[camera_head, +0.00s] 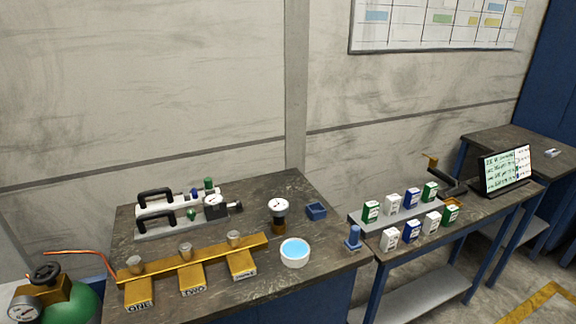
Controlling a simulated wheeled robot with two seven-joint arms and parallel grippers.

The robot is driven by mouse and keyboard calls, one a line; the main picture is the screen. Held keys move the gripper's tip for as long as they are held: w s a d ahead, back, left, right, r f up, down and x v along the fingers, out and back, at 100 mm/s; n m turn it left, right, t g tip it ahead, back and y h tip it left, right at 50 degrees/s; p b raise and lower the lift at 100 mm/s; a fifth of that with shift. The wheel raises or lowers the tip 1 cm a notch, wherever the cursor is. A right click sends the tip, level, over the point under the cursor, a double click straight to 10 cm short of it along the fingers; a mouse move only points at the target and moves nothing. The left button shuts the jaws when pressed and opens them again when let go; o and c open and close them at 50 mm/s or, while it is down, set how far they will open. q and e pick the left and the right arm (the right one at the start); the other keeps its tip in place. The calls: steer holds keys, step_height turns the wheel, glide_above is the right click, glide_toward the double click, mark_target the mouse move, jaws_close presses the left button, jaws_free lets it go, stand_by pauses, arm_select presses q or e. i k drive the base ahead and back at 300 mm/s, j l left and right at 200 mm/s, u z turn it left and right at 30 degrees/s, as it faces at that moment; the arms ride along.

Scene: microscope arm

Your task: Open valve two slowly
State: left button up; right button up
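A brass manifold bar (215,256) lies across the front of the left workbench. Three metal valve knobs stand on it. The middle knob (185,250) is above the brass block marked TWO (192,283). The left knob (136,265) is above the block marked ONE (138,297). The right knob (234,238) is above a third block (242,268), whose label is too small to read. How far any valve is turned cannot be told. Neither of my grippers is in view.
A green cylinder (85,301) with a gauge is at lower left. Small boxes (390,239) and a screen (505,169) are on the right bench.

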mark_target(48, 276)
steer(key=u, duration=1.4)
